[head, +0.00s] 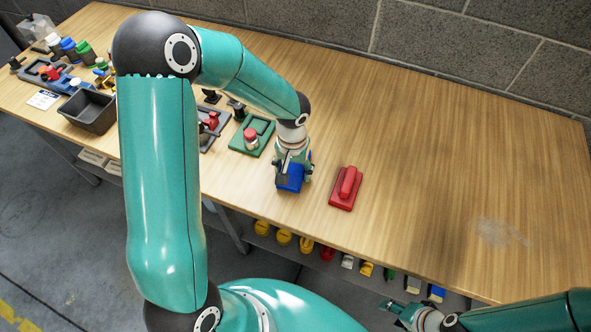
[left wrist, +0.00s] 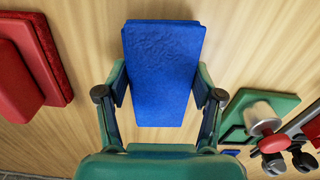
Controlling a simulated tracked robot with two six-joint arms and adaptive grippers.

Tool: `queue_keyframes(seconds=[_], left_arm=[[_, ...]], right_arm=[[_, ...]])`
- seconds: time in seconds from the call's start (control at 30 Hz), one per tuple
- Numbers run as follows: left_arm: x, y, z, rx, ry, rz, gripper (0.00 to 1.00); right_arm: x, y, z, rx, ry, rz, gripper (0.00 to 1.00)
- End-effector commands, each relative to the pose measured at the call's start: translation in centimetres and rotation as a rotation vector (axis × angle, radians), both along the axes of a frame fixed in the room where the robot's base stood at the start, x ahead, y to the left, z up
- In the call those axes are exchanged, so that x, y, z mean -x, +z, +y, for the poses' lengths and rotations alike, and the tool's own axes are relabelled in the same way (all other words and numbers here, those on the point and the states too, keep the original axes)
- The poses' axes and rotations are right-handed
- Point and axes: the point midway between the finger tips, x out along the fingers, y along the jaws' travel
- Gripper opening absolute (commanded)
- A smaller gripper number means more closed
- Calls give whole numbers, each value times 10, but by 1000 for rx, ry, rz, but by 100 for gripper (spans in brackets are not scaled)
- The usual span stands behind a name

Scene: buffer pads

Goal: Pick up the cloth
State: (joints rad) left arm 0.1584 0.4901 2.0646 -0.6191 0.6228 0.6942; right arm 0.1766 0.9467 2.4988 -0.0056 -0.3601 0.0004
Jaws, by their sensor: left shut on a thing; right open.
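The blue cloth (head: 290,178) looks like a thick rectangular pad with a slightly rough face. My left gripper (head: 292,170) is shut on it, with one finger on each long side. In the left wrist view the blue cloth (left wrist: 163,70) sits between the two fingers of the left gripper (left wrist: 160,98). I cannot tell whether it touches the tabletop. My right gripper (head: 392,310) is open and empty, low in the head view, off the table's front edge.
A red pad with a handle (head: 345,188) lies just right of the cloth on the wooden table (head: 430,140). A green tray (head: 252,137) stands to its left. A grey smudge (head: 500,233) marks the right side. A dark bin (head: 90,110) stands far left.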

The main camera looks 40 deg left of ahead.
Motion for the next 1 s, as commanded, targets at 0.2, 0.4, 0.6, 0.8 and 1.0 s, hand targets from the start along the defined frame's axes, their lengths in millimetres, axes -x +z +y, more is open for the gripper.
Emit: queue_keyframes(seconds=[0.2, 0.4, 0.6, 0.8, 1.0], left_arm=[[-1, 20, 0, -1, 1, -6, 33], [-1, 60, -1, 1, 0, -8, 33], [-2, 118, -1, 0, -1, -9, 33], [-1, 165, -1, 0, -1, -5, 33], [-1, 191, -1, 0, -2, -1, 33]], right_arm=[[0, 0, 0, 0, 0, 0, 51], [0, 0, 0, 0, 0, 0, 51], [0, 0, 0, 0, 0, 0, 51], [0, 0, 0, 0, 0, 0, 51], [0, 1, 0, 0, 0, 0, 51]])
